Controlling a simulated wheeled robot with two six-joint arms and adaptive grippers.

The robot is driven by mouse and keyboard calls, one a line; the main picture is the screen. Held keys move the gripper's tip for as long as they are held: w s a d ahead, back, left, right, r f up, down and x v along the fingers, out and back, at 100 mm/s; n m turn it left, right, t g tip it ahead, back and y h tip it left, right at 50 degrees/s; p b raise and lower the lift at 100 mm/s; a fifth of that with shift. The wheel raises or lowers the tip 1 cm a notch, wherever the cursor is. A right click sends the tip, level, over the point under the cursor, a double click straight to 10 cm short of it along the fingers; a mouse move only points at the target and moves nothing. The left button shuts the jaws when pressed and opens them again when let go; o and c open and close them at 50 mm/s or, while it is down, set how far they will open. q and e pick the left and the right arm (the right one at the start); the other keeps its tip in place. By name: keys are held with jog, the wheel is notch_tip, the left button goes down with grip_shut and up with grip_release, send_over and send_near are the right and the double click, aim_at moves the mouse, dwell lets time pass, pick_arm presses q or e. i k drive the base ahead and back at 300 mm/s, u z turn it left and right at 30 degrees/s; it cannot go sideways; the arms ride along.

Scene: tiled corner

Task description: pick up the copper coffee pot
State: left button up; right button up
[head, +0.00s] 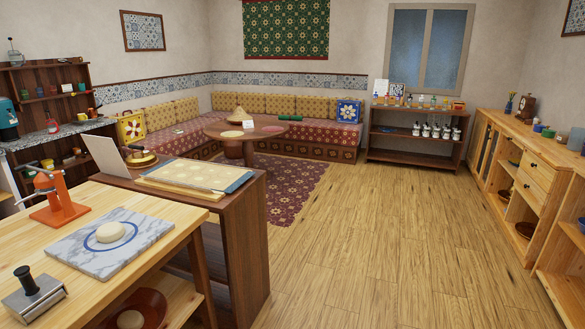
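I cannot make out the copper coffee pot for sure. A small copper-brown round thing (141,157) with a dark handle-like part sits on the dark wooden cabinet, just right of an upright white panel (106,155). It is too small to tell whether it is the pot, and the panel may hide part of it. Neither of my grippers is in view.
A light wood table (165,252) at near left holds a marble board (75,250) with dough, an orange press (55,197) and a metal tool (35,293). The dark cabinet (240,215) stands behind it. Open wooden floor (370,250) lies to the right.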

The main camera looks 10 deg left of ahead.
aim_at(93, 113)
jog(key=i, duration=6)
jog(key=u, duration=2.6)
jog(key=i, duration=5.85)
jog(key=z, duration=1.15)
